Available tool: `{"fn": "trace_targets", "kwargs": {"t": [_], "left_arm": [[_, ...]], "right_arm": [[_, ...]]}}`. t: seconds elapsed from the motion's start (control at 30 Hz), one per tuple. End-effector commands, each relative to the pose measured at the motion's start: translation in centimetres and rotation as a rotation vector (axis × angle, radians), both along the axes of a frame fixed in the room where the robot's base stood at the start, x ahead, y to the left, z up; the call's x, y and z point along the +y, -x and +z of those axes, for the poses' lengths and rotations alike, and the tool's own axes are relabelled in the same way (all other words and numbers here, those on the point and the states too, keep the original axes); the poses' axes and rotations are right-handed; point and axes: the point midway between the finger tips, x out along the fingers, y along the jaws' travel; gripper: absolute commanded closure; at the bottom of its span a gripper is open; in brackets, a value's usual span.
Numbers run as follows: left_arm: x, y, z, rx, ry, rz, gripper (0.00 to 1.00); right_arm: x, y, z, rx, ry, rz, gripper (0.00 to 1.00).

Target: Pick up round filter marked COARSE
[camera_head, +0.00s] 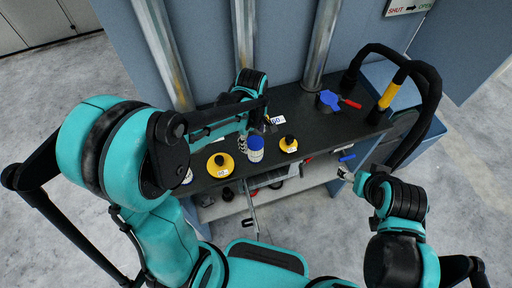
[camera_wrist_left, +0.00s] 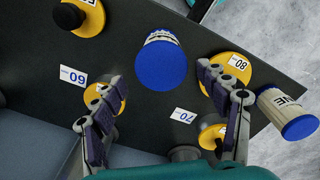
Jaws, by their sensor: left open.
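A white canister with a blue lid (camera_wrist_left: 162,62) stands upright on the black bench; its label is too oblique to read. It also shows in the head view (camera_head: 256,152). My left gripper (camera_head: 256,132) is open, and in the left wrist view its fingers (camera_wrist_left: 158,84) spread to either side just short of this canister, with nothing held. A second such canister (camera_wrist_left: 285,112), with "NE" readable on its label, stands at the right in the wrist view. My right gripper (camera_head: 346,173) is in front of the bench; its jaw opening is too small to judge.
Yellow discs with black knobs stand close by: one beside the 80 label (camera_wrist_left: 230,68), one near the 60 card (camera_wrist_left: 104,97), one near the 70 card (camera_wrist_left: 211,137). A blue tool with a red handle (camera_head: 330,100) lies at the bench's right. Pipes (camera_head: 323,40) rise behind.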

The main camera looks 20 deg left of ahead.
Motion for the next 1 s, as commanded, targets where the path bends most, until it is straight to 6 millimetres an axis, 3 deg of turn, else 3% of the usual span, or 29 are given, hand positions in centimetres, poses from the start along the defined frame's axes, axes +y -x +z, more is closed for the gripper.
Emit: {"fn": "trace_targets", "kwargs": {"t": [0.17, 0.7, 1.0], "left_arm": [[-0.2, -0.3, -0.8, 0.018, -0.002, 0.039, 0.26], [-0.9, 0.5, -7.8, 0.018, -0.002, 0.039, 0.26], [-0.9, 0.6, -8.1, 0.018, -0.002, 0.039, 0.26]], "right_arm": [[0.0, 0.0, 0.1, 0.0, 0.0, 0.0, 0.3], [0.0, 0.0, -2.5, 0.0, 0.0, 0.0, 0.3], [0.0, 0.0, -2.5, 0.0, 0.0, 0.0, 0.3]]}}
